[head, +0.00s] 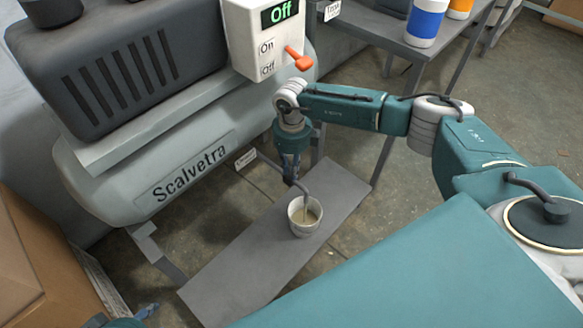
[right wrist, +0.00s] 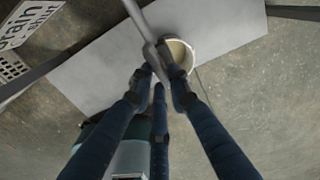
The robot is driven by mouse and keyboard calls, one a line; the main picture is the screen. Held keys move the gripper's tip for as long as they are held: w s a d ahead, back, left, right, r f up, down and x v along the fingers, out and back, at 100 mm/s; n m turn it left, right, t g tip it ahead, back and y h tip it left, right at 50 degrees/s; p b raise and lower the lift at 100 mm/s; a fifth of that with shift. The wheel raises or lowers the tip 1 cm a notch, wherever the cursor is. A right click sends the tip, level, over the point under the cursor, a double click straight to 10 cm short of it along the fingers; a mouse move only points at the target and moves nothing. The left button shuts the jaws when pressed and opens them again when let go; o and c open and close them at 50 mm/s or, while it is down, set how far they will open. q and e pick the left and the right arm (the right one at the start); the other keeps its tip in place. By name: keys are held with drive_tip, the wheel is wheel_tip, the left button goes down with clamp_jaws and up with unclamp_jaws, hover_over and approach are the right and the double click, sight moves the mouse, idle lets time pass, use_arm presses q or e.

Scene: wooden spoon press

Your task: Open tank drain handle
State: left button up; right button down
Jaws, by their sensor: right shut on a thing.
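The grey tank (head: 150,180) marked "Scalvetra" has a thin drain pipe (head: 268,161) on its right end, bent down over a white cup (head: 293,222). The pipe and cup also show in the right wrist view, the pipe (right wrist: 138,20) at the top and the cup (right wrist: 188,52) just beyond the fingertips. My right gripper (head: 290,179) is shut at the drain handle, beside the pipe's bend; its fingers (right wrist: 162,78) hide most of the handle. The cup holds something pale; I cannot tell whether liquid runs. A small part of my left gripper (head: 146,311) shows at the lower left edge.
A grey board (head: 235,262) lies under the cup. A control box (head: 243,35) reads "Off" and has an orange lever (head: 298,58). A cardboard box (head: 35,260) stands at the left. A table (head: 375,30) with bottles stands behind my right arm. A "Drain" label (right wrist: 25,22) hangs near the pipe.

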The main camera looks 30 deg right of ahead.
idle(0.3)
drive_tip(key=c, duration=1.6)
unclamp_jaws()
drive_tip(key=shift+c, duration=0.2)
drive_tip(key=shift+r, duration=0.15)
wheel_tip(320, 180, up, 12)
